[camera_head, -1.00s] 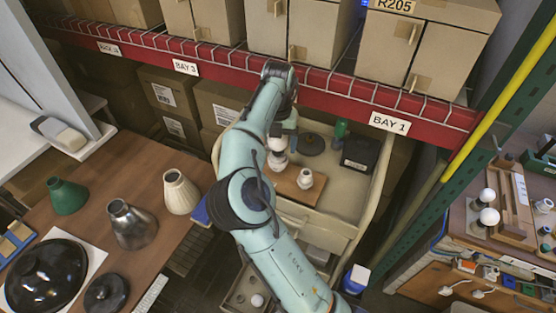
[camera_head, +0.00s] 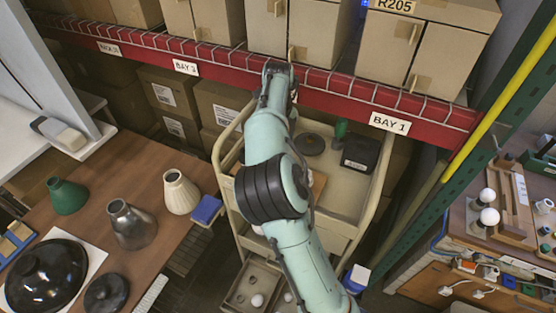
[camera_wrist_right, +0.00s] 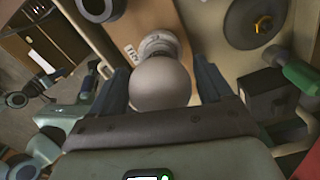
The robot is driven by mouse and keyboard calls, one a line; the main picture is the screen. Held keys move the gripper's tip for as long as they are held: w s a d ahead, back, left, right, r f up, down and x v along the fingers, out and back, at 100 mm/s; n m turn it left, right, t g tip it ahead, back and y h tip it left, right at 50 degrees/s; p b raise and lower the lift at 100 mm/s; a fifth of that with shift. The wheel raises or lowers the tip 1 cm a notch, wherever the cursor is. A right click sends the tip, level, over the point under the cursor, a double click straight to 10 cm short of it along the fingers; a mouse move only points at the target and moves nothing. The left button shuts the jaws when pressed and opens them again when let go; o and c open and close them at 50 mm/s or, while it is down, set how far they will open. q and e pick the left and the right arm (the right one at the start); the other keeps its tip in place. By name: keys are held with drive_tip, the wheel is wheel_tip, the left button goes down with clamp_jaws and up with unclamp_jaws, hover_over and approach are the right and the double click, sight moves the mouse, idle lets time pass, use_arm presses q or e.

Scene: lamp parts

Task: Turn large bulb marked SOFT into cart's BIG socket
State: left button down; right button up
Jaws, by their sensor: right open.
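A large round bulb (camera_wrist_right: 160,84) shows in the right wrist view, its base at a pale ringed socket (camera_wrist_right: 158,44) on the wooden board (camera_wrist_right: 122,22) of the cart. I cannot read a marking on the bulb or socket, nor tell how deep the base sits. My right gripper (camera_wrist_right: 163,82) is open, with one finger on each side of the bulb; contact is unclear. In the head view my right arm hides the bulb, most of the board and the gripper. The cart (camera_head: 341,205) stands below the rack. My left gripper is not in view.
A dark box (camera_head: 360,152), a dark disc (camera_head: 311,144) and a green-handled thing (camera_head: 340,130) sit on the cart top. The red rack beam (camera_head: 330,92) runs close behind. Lamp shades stand on the left table (camera_head: 165,245). Round white bulbs (camera_head: 488,217) stand on the right bench.

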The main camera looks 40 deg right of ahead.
drive_tip(key=n, duration=0.5)
drive_tip(key=shift+n, duration=0.3)
drive_tip(key=n, duration=0.3)
drive_tip(key=shift+n, duration=0.3)
drive_tip(key=c, duration=0.7)
drive_tip(key=m, duration=0.7)
drive_tip(key=shift+f, duration=0.1)
drive_tip(key=shift+c, duration=0.3)
drive_tip(key=m, duration=0.6)
drive_tip(key=shift+m, duration=0.4)
